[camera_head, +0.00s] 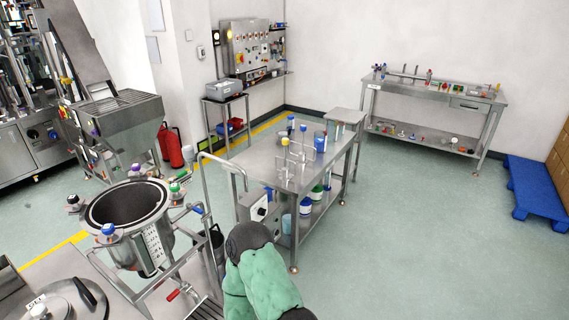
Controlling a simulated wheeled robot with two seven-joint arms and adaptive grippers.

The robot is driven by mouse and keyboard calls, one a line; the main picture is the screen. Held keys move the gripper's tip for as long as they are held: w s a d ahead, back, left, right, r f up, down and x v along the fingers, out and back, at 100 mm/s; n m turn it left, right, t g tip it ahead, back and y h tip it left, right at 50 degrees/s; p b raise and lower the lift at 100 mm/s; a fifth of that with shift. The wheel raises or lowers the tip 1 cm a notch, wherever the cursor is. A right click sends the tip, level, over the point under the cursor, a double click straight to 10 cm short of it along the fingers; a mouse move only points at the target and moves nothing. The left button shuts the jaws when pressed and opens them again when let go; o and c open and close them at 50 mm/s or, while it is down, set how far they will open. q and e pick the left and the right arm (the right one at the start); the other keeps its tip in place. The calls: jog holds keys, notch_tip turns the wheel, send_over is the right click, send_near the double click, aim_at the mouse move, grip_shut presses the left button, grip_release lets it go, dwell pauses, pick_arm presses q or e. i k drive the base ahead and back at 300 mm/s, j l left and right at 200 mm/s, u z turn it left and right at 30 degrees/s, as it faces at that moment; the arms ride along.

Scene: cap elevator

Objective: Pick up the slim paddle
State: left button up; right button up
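I cannot pick out the slim paddle with certainty. Several thin upright metal pieces (285,157) with light tops stand on the steel table (262,160) in the middle, but they are too small to tell whether one is a paddle. Small tools and parts lie on the far workbench (420,88), also too small to name. A green-covered part of my arm shows at the bottom centre, in front of the middle table. Neither gripper's fingers are visible.
A round steel vessel (158,232) on a frame stands at left front, beside a hopper (118,118). A red extinguisher (170,146) stands behind. A blue pallet (535,186) lies at right. Open floor (430,240) lies right of the middle table.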

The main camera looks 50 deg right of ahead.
aim_at(284, 175)
jog(key=l+z, duration=0.1)
jog(key=z, duration=1.55)
jog(key=i+l+z, duration=0.3)
jog(key=i, duration=0.2)
jog(key=i+l+z, duration=0.2)
jog(key=i+z, duration=0.15)
jog(key=i, duration=0.15)
jog(key=i+z, duration=0.3)
jog(key=i, duration=0.25)
jog(key=i+u, duration=0.25)
jog(key=i, duration=0.25)
jog(key=i+l+u, duration=0.25)
jog(key=i, duration=0.2)
jog(key=i+l+u, duration=0.25)
jog(key=i, duration=0.25)
jog(key=i+u, duration=0.15)
jog(key=u, duration=0.3)
jog(key=i+l+u, duration=0.15)
jog(key=u, duration=0.25)
jog(key=i+l+u, duration=0.15)
jog(key=u, duration=0.3)
jog(key=i+l+u, duration=0.1)
jog(key=u, duration=0.3)
jog(key=l+u, duration=0.3)
jog(key=u, duration=0.15)
